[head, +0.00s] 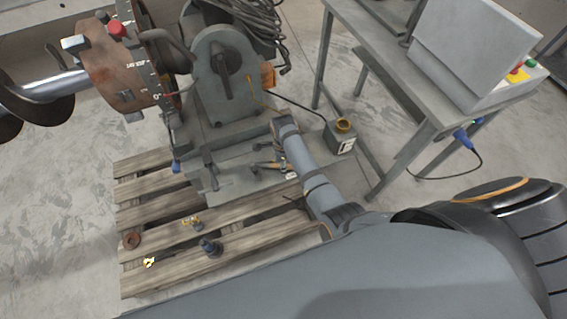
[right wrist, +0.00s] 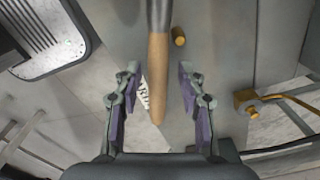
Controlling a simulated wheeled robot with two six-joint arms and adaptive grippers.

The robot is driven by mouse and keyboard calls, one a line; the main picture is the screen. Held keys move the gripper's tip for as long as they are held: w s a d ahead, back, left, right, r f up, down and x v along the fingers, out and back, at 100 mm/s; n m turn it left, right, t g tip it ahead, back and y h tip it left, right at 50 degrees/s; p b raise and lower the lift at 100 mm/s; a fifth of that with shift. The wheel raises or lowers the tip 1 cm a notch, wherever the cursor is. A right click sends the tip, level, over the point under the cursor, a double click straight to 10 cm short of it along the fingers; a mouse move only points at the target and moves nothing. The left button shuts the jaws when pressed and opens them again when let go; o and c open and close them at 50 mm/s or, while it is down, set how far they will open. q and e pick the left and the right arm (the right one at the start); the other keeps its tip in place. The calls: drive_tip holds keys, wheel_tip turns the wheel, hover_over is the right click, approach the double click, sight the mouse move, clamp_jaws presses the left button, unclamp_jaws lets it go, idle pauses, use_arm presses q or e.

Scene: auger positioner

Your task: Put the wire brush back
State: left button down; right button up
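I cannot make out the wire brush for certain in either view. In the right wrist view, a wooden handle (right wrist: 158,80) with a grey metal upper part runs down between the fingers of my right gripper (right wrist: 157,95). The fingers are open, with a gap on each side of the handle; I cannot tell whether it is at finger depth. In the head view, tools with wooden handles (head: 268,166) lie on the grey base plate beside my arm. My right fingers are not clear there. My left gripper is in neither view.
A wooden pallet (head: 160,217) carries small brass and dark fittings (head: 210,247). The auger machine (head: 222,75) stands behind it. A metal table (head: 390,92) with a control box (head: 470,50) is at right. Floor at left is clear.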

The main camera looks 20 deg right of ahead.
wheel_tip(320, 180, up, 12)
drive_tip(key=p, duration=0.2)
drive_tip(key=shift+r, duration=0.2)
idle(0.3)
